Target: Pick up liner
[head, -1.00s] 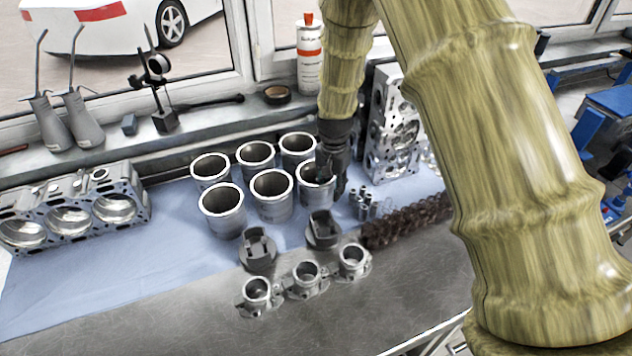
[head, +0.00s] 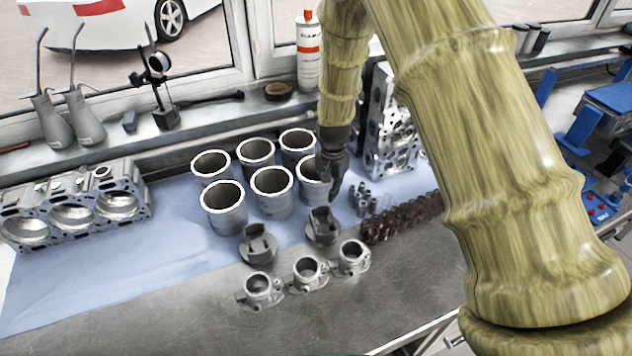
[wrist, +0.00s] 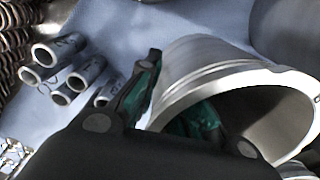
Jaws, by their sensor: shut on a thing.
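Several grey metal cylinder liners stand in two rows on the blue cloth in the head view. My gripper (wrist: 168,105) is shut on the liner's wall. The liner looks to be still among the others; I cannot tell whether it is off the cloth. Its right side is partly hidden by my gripper in the head view.
Neighbouring liners (head: 272,192) stand close on the left. Small pins (head: 366,200) and a dark chain-like part (head: 400,218) lie at right. Pistons (head: 323,226) and ring-shaped housings (head: 306,271) are in front. A cylinder head (head: 388,125) stands behind. The cloth (head: 165,240) is clear at left.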

